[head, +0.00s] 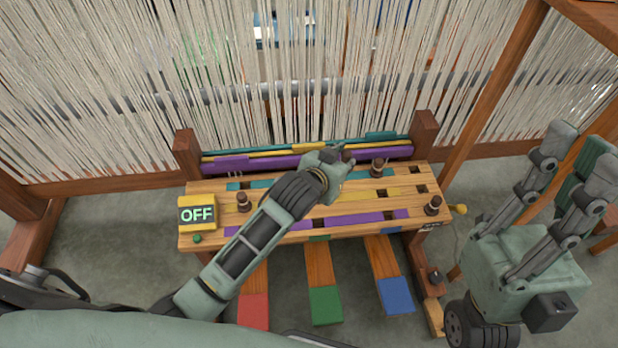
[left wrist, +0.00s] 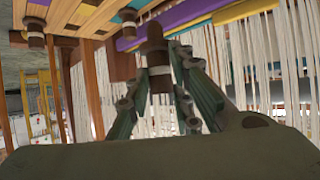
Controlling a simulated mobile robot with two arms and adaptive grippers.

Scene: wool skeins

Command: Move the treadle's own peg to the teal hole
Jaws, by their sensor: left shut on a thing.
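My left gripper (head: 338,158) is over the back middle of the wooden peg board (head: 300,208). In the left wrist view it (left wrist: 160,85) is shut on a dark peg (left wrist: 156,62) with a pale band, held clear of the board. The board has teal (head: 262,183), yellow and purple (head: 340,219) rows with dark square holes. Other pegs stand at the left (head: 243,202), back right (head: 378,168) and right front (head: 433,206). My left forearm hides part of the rows. My right gripper (head: 578,150) is open and empty, right of the board.
Red (head: 253,310), green (head: 325,305) and blue (head: 396,295) treadles lie below the board. A yellow box reading OFF (head: 197,213) sits at its left end. Teal, yellow and purple bars (head: 225,163) run behind it, between wooden posts (head: 187,155). Pale warp threads hang beyond.

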